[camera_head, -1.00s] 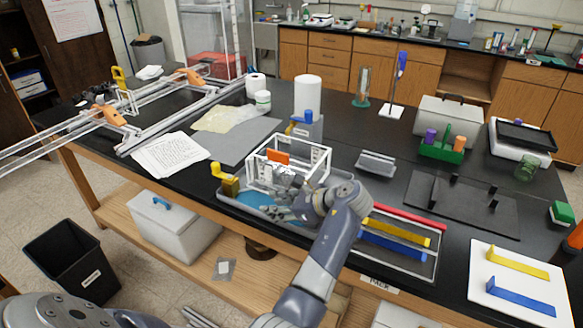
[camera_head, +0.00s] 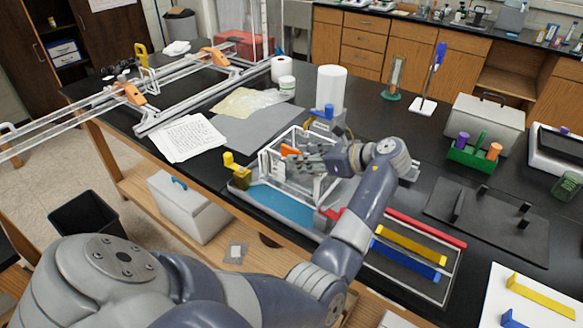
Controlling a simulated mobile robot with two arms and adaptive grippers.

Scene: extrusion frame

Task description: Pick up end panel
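The frame stands on a tray with a blue mat (camera_head: 282,206). I cannot tell for sure which piece is the end panel. A yellow bar (camera_head: 412,244) and a blue bar (camera_head: 405,260) lie in a rack to the right. My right gripper is not in view.
A yellow clamp-like piece (camera_head: 236,170) stands at the tray's left. A blue-topped grey block (camera_head: 325,120) and white roll (camera_head: 331,88) stand behind the frame. A black plate (camera_head: 470,205) with uprights lies at right.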

